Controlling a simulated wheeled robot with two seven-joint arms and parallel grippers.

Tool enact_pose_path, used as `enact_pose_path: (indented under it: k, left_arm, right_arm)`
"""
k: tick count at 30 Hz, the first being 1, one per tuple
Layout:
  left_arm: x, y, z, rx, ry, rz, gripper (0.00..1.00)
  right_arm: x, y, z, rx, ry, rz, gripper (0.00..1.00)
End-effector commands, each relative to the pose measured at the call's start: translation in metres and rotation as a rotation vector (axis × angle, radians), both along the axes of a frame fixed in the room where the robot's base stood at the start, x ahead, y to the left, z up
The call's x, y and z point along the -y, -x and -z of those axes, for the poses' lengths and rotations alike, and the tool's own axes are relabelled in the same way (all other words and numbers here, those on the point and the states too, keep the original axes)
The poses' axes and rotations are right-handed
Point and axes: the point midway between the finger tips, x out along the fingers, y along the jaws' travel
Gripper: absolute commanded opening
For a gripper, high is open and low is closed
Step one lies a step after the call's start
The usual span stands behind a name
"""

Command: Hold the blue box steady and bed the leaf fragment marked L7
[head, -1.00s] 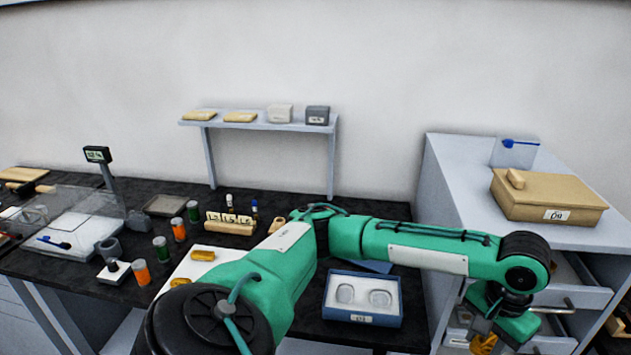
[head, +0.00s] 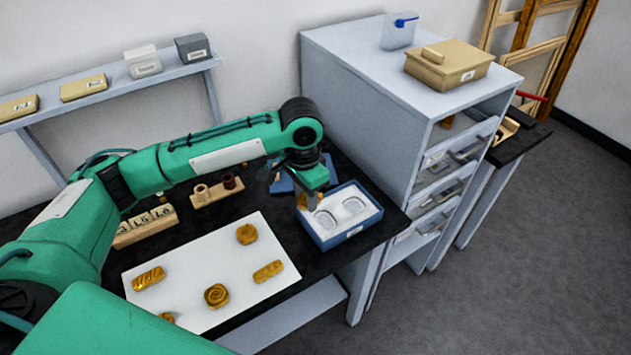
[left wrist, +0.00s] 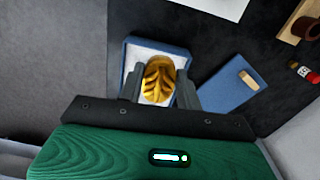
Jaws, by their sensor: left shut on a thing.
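My left gripper (head: 310,203) is shut on a gold leaf-shaped fragment (left wrist: 158,80) with carved veins. No L7 mark is readable on it. The gripper and fragment are at the left side of the open blue box (head: 349,238). The box has a white lining with two rounded recesses and a small label on its front. In the left wrist view the fragment is in front of the box (left wrist: 129,56), hiding much of its inside. I cannot tell whether the fragment touches the lining. My right gripper is not in view.
A blue lid (left wrist: 233,88) lies beside the box. A white sheet (head: 205,268) with several gold fragments lies to the left. A grey drawer cabinet (head: 385,110) with open drawers stands right of the box, a tan box (head: 448,70) on top.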

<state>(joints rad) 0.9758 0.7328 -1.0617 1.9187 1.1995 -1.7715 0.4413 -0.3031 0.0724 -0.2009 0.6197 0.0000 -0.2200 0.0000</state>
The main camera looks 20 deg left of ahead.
Motion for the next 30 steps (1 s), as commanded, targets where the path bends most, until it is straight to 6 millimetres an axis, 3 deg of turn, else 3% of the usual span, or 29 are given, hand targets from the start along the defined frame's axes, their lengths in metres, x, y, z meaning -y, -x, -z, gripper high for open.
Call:
enact_pose_path:
  k: [1, 12, 21, 30]
  left_arm:
    - [0.002, -0.003, -0.004, -0.002, 0.001, 0.078, 0.13]
    - [0.014, -0.027, 0.007, 0.015, 0.003, 0.740, 0.13]
    - [0.022, -0.039, 0.020, 0.023, -0.004, 1.274, 0.13]
    - [0.026, -0.045, 0.031, 0.025, -0.015, 1.602, 0.13]
  right_arm:
    - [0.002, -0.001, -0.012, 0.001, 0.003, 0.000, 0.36]
    - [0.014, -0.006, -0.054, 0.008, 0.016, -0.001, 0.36]
    - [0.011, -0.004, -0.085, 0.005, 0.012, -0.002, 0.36]
    - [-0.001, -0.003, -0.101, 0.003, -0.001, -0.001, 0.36]
